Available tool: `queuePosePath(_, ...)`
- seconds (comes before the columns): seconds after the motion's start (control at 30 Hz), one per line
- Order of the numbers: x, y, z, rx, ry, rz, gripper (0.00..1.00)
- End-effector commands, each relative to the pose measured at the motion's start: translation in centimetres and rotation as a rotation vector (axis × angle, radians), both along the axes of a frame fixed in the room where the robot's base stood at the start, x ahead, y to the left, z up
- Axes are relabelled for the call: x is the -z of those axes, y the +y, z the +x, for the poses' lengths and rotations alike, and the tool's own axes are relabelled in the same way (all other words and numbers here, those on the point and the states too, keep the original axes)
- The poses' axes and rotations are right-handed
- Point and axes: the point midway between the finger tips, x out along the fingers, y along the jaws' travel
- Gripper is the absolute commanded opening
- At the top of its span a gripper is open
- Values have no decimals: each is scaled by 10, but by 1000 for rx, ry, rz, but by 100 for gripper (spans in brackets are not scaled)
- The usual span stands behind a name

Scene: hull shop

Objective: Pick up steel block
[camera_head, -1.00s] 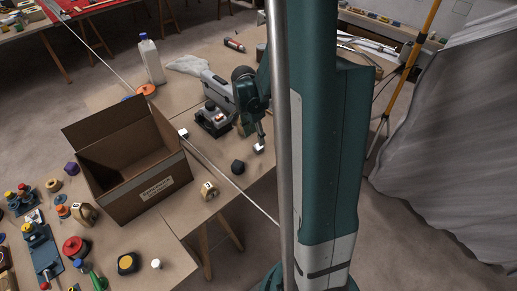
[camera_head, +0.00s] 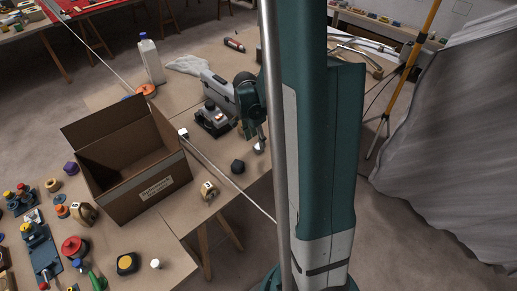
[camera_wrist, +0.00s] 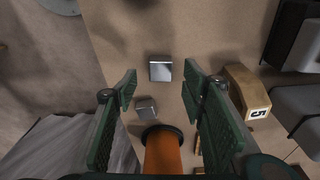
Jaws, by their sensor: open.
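A small steel block (camera_wrist: 160,70) with a shiny square top lies on the brown tabletop, between and slightly beyond my fingertips in the wrist view. A second small grey metallic block (camera_wrist: 147,107) lies nearer the palm in that view. My gripper (camera_wrist: 161,86) is open, its two green fingers spread apart with nothing held. In the head view my gripper (camera_head: 260,139) points down over the table near its right edge, close above a small pale block (camera_head: 258,149) that it partly hides. The gap between fingertips and block is hard to judge.
A dark faceted block (camera_head: 238,167) lies close by in the head view. A black-and-grey device (camera_head: 213,117) and a grey case (camera_head: 219,90) stand left of my gripper. An open cardboard box (camera_head: 158,190) stands further left. The table edge is close.

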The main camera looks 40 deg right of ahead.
Motion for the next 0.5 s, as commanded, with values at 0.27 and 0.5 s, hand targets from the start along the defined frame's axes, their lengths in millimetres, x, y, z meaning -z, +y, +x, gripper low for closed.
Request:
queuePosePath(0.27, 25, -6, 0, 0, 0, 0, 41)
queuePosePath(0.5, 44, -9, 0, 0, 0, 0, 41)
